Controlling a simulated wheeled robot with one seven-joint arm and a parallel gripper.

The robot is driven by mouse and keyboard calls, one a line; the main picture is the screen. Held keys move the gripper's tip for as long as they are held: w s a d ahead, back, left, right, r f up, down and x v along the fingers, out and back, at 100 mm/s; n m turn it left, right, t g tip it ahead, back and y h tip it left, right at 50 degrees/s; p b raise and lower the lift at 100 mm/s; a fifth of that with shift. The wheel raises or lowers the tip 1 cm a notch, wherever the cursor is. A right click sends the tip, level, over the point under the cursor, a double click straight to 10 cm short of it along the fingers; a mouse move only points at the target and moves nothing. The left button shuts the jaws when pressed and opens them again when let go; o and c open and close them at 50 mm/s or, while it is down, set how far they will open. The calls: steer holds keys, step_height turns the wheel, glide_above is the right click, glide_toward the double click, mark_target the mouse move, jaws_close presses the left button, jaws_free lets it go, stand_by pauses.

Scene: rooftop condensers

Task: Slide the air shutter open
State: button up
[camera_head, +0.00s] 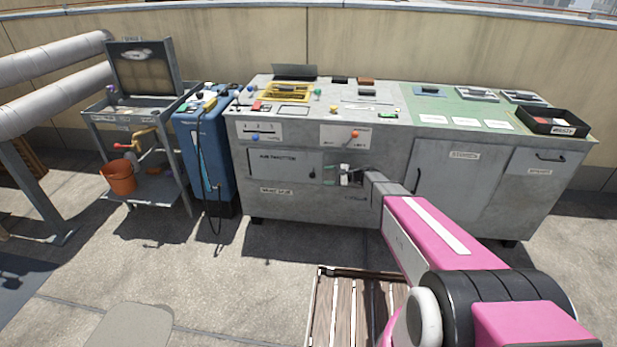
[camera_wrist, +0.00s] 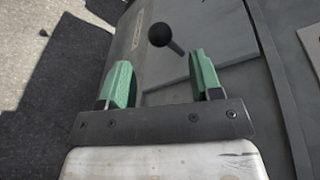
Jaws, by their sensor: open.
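The air shutter (camera_head: 275,160) is a grey flat panel with a printed label, set in the front face of the grey cabinet. A black ball knob (camera_head: 312,173) stands out near its right end. In the wrist view the knob (camera_wrist: 160,35) sits on a short stem, ahead of the fingertips and roughly between their lines. In the wrist view my gripper (camera_wrist: 159,66) is open and empty, not touching the knob. What lies behind the panel is hidden.
Above the shutter are a slider with a blue knob (camera_head: 255,137) and one with an orange knob (camera_head: 355,134). Cabinet doors with handles (camera_head: 463,180) are to the right. A blue unit (camera_head: 205,155) stands left. A wooden pallet (camera_head: 345,310) lies on the floor in front.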

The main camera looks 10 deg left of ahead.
mark_target(313, 176)
steer(key=x, duration=0.9)
steer(key=shift+a+f, duration=0.1)
steer(key=shift+a, duration=0.25)
jaws_close()
steer(key=d, duration=2.7)
steer(key=shift+f, duration=0.1)
jaws_free()
steer(key=shift+d, duration=0.15)
